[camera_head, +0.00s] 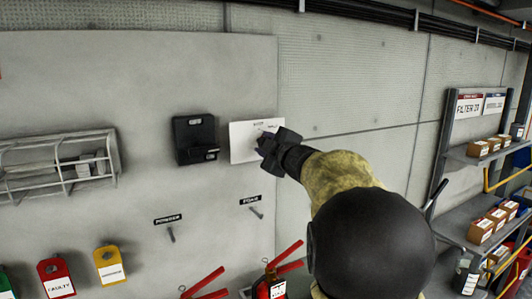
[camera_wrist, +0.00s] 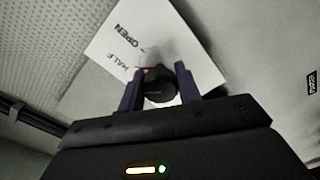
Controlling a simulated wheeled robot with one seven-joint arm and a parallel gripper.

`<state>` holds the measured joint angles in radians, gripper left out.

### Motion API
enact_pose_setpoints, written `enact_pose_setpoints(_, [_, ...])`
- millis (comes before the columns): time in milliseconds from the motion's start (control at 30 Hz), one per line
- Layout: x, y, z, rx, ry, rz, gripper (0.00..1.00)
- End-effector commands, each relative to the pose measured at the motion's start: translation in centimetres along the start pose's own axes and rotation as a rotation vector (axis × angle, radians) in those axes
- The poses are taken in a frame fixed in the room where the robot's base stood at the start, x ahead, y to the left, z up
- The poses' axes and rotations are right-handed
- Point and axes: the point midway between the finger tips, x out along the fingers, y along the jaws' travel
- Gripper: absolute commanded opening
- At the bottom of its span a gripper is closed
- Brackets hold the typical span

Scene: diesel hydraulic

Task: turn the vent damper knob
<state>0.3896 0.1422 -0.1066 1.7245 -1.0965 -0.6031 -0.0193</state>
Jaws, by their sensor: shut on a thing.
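The white vent damper plate (camera_head: 242,143) is on the grey wall, and its right part is covered by my gripper (camera_head: 270,146) in the head view. In the wrist view the plate (camera_wrist: 142,28) appears tilted, with the words OPEN and HALF readable. The round black knob (camera_wrist: 160,86) is in front of the plate, with a bit of red visible behind it. My gripper (camera_wrist: 158,90) is shut on the knob, one finger on each side. The gripper hides the knob in the head view. The knob's exact setting cannot be told.
A black wall box (camera_head: 194,138) is just left of the plate. A wire rack (camera_head: 60,165) is further left. Hooks (camera_head: 256,212) and red extinguishers (camera_head: 268,286) are below. A shelf unit with boxes (camera_head: 480,232) stands at the right.

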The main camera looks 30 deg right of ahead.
Motion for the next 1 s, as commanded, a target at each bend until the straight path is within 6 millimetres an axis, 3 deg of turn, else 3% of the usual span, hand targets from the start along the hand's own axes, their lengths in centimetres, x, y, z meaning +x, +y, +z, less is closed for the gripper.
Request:
enact_pose_setpoints(600, [0.05,-0.33,0.12,-0.559,0.001,-0.003,0.11])
enact_pose_setpoints(1000, [0.05,-0.17,0.1,-0.723,0.0,-0.005,0.11])
